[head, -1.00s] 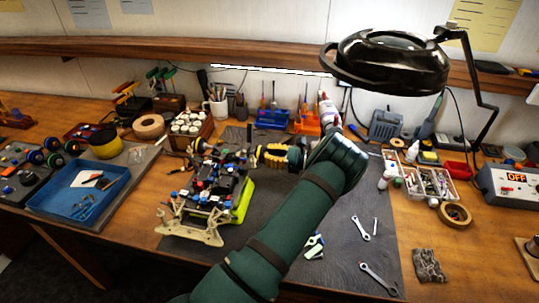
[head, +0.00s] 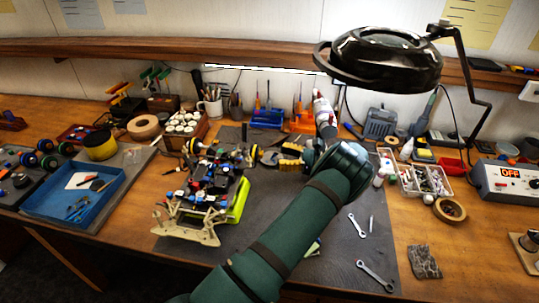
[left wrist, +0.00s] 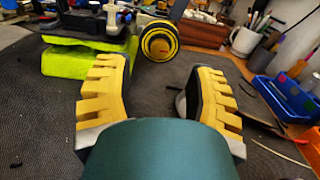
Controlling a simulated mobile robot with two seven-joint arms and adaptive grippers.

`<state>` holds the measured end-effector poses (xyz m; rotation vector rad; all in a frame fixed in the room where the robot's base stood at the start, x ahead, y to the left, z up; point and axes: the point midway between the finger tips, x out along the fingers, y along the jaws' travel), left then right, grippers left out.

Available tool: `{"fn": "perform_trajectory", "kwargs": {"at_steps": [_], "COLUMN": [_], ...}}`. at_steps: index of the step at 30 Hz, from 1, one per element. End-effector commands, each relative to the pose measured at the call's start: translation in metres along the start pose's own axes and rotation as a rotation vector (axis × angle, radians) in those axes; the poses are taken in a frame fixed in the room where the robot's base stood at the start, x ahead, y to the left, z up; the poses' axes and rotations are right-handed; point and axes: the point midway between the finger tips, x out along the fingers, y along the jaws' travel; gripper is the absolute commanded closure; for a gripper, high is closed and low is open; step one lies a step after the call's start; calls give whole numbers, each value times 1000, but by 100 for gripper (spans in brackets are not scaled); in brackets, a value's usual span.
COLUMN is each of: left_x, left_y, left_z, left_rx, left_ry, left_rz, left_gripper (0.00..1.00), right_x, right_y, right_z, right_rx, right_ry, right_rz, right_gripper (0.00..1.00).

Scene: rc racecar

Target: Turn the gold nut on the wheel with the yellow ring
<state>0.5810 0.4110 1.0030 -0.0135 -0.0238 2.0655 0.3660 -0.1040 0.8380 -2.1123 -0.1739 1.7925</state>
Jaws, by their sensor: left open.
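The RC car (head: 205,190) stands on the dark mat, its lime-green side (left wrist: 85,62) at left in the left wrist view. The wheel with the yellow ring (left wrist: 158,34) shows ahead in that view, beyond the fingertips and between them. Its small gold nut (left wrist: 159,45) is at the wheel's centre. My right gripper is out of view.
Blue bins (left wrist: 285,95) and pen holders stand behind the mat. A magnifier lamp (head: 385,60) hangs above right. Wrenches (head: 375,275) lie on the mat at the right. A blue tray (head: 75,190) is at left.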

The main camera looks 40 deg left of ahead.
Motion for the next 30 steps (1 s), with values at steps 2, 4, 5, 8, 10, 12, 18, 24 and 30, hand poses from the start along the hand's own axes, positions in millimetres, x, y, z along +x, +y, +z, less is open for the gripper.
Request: {"fn": "perform_trajectory", "kwargs": {"at_steps": [2,4,5,8,10,12,18,24,30], "left_x": [-17,-29,-34,-46,-52,-55,-57,-57,-57], "left_y": [-1,0,0,0,0,0,0,0,0], "left_z": [0,0,0,0,0,0,0,0,0], "left_rx": [-1,-1,-2,0,-1,0,1,1,1], "left_ry": [0,1,1,0,0,0,0,0,0], "left_rz": [-2,-1,-2,-1,-1,1,2,1,1], "left_gripper": [45,45,45,45,45,45,45,45,45], "right_x": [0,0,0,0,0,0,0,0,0], "right_y": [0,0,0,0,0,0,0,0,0], "right_z": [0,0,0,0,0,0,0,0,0], "right_rx": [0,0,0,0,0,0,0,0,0], "right_ry": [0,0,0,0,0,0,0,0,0], "right_rz": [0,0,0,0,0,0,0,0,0], "right_gripper": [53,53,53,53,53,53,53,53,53]}}
